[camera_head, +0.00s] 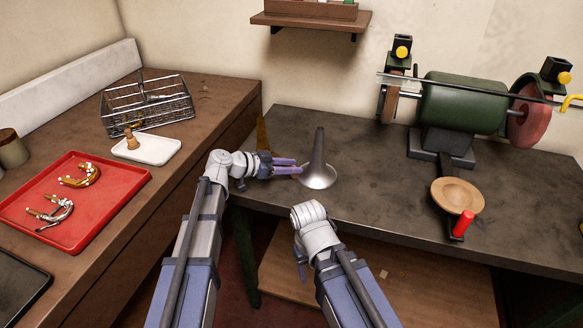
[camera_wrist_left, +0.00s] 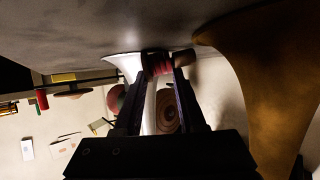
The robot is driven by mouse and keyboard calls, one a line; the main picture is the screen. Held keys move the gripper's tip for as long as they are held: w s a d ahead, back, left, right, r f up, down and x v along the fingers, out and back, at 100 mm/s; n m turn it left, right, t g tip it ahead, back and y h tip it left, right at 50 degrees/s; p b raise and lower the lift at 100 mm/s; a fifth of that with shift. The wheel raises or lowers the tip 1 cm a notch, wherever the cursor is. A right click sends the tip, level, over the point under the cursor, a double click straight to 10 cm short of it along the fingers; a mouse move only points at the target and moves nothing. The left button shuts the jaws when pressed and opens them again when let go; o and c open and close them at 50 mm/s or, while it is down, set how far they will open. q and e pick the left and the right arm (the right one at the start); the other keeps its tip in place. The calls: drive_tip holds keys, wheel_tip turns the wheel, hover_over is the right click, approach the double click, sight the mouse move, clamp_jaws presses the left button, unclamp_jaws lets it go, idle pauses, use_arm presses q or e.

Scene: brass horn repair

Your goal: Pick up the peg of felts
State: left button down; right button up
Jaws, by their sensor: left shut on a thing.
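My left gripper (camera_head: 294,166) reaches over the dark bench from the left, low beside the silver flared cone (camera_head: 318,172). In the left wrist view its fingers (camera_wrist_left: 161,72) are shut on a small reddish banded piece with a tan end, which looks like the peg of felts (camera_wrist_left: 159,64). The piece lies close to the bench top; I cannot tell whether it touches it. In the head view the peg is too small or hidden to make out. My right arm is folded in front of the bench; a purple part of its gripper (camera_head: 299,247) shows, fingertips unclear.
A brass flared piece (camera_head: 263,134) stands behind the left gripper. A green grinder (camera_head: 463,102) and wooden dish (camera_head: 457,193) with a red-handled thing (camera_head: 463,223) stand right. On the left counter are a red tray (camera_head: 98,209), white tray (camera_head: 160,152) and wire basket (camera_head: 165,119). Mid-bench is clear.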

use_arm(q)
wheel_tip(320, 180, up, 10)
drive_tip(key=p, duration=0.9)
drive_tip(key=shift+p, duration=0.35)
drive_tip(key=shift+f, duration=0.1)
drive_tip(key=f+n+t+y+b, duration=0.1)
drive_tip(key=f+b, duration=0.2)
drive_tip(key=w+f+n+t+b, duration=0.1)
drive_tip(key=f+b, duration=0.2)
drive_tip(key=w+f+n+t+y+b, duration=0.1)
drive_tip(key=f+n+b, duration=0.1)
drive_tip(key=f+b, duration=0.1)
drive_tip(key=shift+f+t+y+b, duration=0.3)
drive_tip(key=shift+f+b, duration=0.1)
drive_tip(key=shift+b, duration=0.05)
drive_tip(key=shift+r, duration=0.15)
